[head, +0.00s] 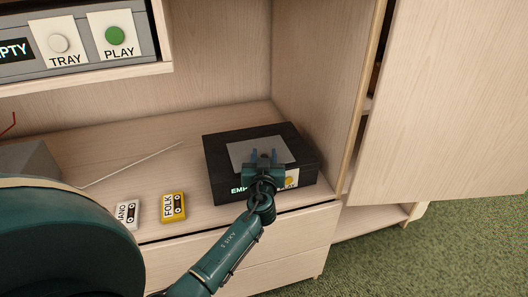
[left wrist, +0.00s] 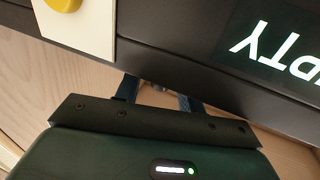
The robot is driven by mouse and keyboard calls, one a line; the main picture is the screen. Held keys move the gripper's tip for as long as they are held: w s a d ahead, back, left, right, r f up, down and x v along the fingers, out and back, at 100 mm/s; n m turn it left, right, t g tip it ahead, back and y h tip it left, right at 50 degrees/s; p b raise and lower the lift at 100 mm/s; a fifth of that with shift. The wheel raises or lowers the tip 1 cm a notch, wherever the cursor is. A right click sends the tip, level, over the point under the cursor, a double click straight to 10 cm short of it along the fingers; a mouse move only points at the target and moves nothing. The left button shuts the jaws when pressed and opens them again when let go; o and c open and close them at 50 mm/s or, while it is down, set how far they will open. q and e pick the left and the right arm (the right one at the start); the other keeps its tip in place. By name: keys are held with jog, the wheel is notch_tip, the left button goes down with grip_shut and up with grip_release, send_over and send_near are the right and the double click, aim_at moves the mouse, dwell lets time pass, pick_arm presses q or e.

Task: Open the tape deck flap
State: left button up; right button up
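The tape deck (head: 216,165) is a black box on the low wooden cabinet in the head view. A flat grey panel (head: 240,152), which looks like its flap, lies on its top with no visible gap. The deck's front has a lit display, reading EMPTY in the left wrist view (left wrist: 275,45), and a yellow button (head: 290,181) on a pale plate. My left gripper (head: 264,154) is over the deck's front, its two blue fingers apart and nothing seen between them. In the left wrist view the fingers (left wrist: 157,95) reach the deck's dark edge; their tips are hidden. My right gripper is not in view.
A yellow FOLK cassette (head: 173,207) and a white cassette (head: 127,213) lie left of the deck, near a thin rod (head: 135,163). A shelf unit with TRAY (head: 60,43) and PLAY (head: 114,36) buttons is above. An open cabinet door (head: 440,110) stands at right.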

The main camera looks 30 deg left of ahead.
pick_arm(q)
jog(key=shift+c, duration=0.6)
grip_shut()
